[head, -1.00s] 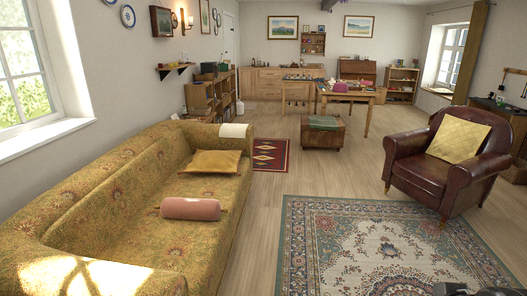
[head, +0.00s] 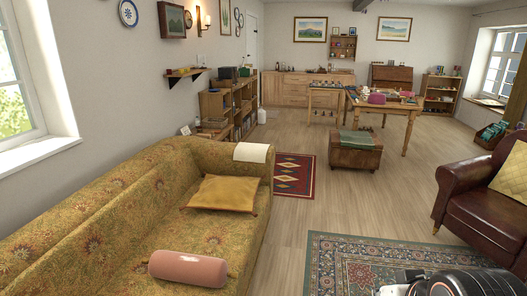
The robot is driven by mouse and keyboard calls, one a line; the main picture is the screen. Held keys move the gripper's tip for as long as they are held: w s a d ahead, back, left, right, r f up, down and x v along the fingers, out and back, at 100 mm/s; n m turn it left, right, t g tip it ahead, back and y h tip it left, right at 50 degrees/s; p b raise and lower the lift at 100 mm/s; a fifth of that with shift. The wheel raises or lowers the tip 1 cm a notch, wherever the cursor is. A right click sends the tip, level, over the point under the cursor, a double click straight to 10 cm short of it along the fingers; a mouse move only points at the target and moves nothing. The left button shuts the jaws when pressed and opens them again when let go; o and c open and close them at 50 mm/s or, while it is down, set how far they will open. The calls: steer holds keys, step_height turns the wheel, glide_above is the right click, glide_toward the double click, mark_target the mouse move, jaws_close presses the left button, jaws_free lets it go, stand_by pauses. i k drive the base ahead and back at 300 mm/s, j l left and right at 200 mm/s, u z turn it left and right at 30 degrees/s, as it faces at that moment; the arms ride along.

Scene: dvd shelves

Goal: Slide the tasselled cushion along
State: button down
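The tasselled cushion (head: 224,193) is mustard yellow, with small tassels at its corners. It lies flat on the seat of the patterned yellow sofa (head: 104,232), towards the far armrest. A pink bolster (head: 188,268) lies on the same seat, nearer to me and apart from the cushion. A dark part of my own arm shows at the bottom right edge, over the patterned rug and well away from the cushion. No gripper fingers can be made out.
A white cloth (head: 252,152) hangs over the far armrest. Bare floor (head: 280,232) runs along the sofa's front. The patterned rug (head: 333,247) lies to the right, with a leather armchair (head: 490,205) beyond it. A trunk (head: 354,158) stands ahead.

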mark_target(215, 193)
steer(key=i, duration=2.1)
steer(key=i+u, duration=0.15)
steer(key=i, duration=0.35)
steer(key=i+l+u, duration=0.1)
steer(key=i, duration=0.4)
steer(key=i+l+u, duration=0.15)
steer(key=i, duration=0.35)
steer(key=i+l+u, duration=0.1)
steer(key=i+l, duration=0.15)
steer(key=i, duration=0.25)
steer(key=i+l+u, duration=0.55)
steer(key=i, duration=0.15)
